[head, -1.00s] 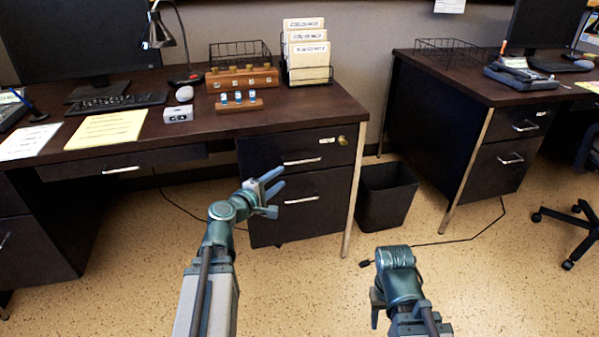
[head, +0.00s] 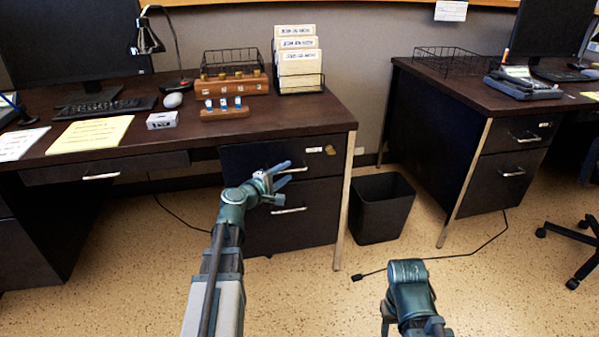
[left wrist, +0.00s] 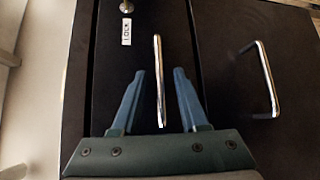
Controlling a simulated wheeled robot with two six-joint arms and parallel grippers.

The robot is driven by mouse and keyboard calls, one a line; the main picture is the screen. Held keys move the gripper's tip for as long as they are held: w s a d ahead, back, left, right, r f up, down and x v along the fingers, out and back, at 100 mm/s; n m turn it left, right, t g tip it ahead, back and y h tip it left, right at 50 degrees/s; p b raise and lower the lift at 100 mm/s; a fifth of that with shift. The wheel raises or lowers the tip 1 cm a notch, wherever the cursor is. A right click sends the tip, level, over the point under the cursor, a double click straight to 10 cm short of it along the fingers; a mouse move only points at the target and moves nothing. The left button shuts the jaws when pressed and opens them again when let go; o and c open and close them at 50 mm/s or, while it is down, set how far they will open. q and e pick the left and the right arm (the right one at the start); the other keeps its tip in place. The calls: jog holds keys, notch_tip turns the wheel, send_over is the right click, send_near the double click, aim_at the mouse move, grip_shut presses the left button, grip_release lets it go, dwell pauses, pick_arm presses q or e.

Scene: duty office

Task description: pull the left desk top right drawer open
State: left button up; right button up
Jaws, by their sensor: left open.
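The left desk's top right drawer (head: 262,156) is dark, with a label and a brass lock, and looks closed. Its bar handle (left wrist: 158,80) stands between the two blue fingers of my left gripper (left wrist: 160,95) in the left wrist view. In the head view my left gripper (head: 279,175) is open in front of that drawer and partly hides the handle.
The lower drawer handle (left wrist: 267,80) is to the right in the left wrist view. A black waste bin (head: 380,208) stands right of the left desk (head: 290,118). A cable crosses the floor. The floor in front of the drawers is free.

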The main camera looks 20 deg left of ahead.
pick_arm(q)
jog(key=shift+w+d+f, duration=0.1)
jog(key=shift+w+d, duration=0.05)
jog(key=shift+w, duration=0.55)
jog(key=shift+c, duration=0.2)
grip_shut()
dwell(0.7)
